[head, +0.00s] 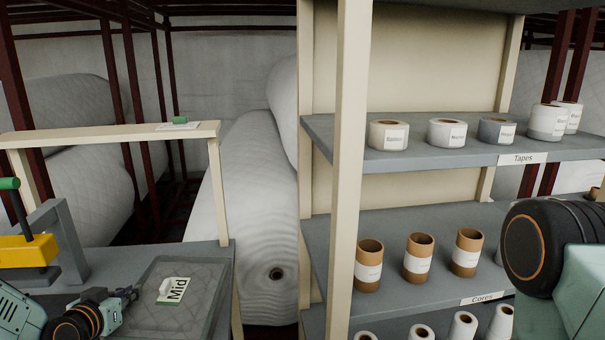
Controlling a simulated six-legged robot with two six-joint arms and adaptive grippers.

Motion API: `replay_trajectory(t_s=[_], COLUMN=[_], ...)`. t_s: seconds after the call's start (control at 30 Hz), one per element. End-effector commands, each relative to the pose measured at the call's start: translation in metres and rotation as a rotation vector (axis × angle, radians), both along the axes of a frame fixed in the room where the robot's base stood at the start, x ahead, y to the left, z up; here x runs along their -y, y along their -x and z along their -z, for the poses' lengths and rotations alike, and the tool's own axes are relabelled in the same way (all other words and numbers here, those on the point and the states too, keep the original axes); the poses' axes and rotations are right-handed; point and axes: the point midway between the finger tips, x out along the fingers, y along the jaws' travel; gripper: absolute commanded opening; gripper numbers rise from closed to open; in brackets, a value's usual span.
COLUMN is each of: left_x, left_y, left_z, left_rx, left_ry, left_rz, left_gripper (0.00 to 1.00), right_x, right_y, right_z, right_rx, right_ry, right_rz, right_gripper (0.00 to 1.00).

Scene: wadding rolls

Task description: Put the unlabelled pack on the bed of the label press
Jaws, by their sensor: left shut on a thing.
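A flat grey quilted pack (205,275) lies on the grey bench top at the lower left. A white and green card reading "Mid" (178,290) shows on its upper face. My left gripper (138,293) is at the pack's left edge and is shut, apparently on that edge; its fingertips are small and dark here, so the exact grip is hard to see. The label press (28,250), with a yellow body, grey frame and green-knobbed lever, stands at the far left. My left arm partly hides the area below it, and its bed cannot be made out clearly. My right gripper is out of view.
A cream rail (120,132) above the bench carries a small green item (179,120) on a white card. A cream post (348,170) separates the bench from shelves of tape rolls (447,133) and brown cores (418,257). Large white wadding rolls (255,200) stand behind.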

Motion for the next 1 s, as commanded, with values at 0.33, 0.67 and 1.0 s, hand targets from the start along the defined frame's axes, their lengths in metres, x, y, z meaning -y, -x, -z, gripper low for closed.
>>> replay_trajectory(t_s=[0.33, 0.67, 1.0], left_x=[0.106, 0.194, 0.232], left_y=[0.043, 0.11, 0.146], left_z=[0.03, 0.058, 0.072], left_rx=[-0.001, 0.002, 0.003], left_ry=[0.005, 0.003, -0.001], left_rz=[0.419, 0.833, 1.038], left_gripper=[0.0, 0.0, 0.0], right_x=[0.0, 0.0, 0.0], right_y=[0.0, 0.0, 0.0], right_z=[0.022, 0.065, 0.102], right_rx=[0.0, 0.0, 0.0], right_ry=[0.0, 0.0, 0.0], right_rz=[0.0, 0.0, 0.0], right_gripper=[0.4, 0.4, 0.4])
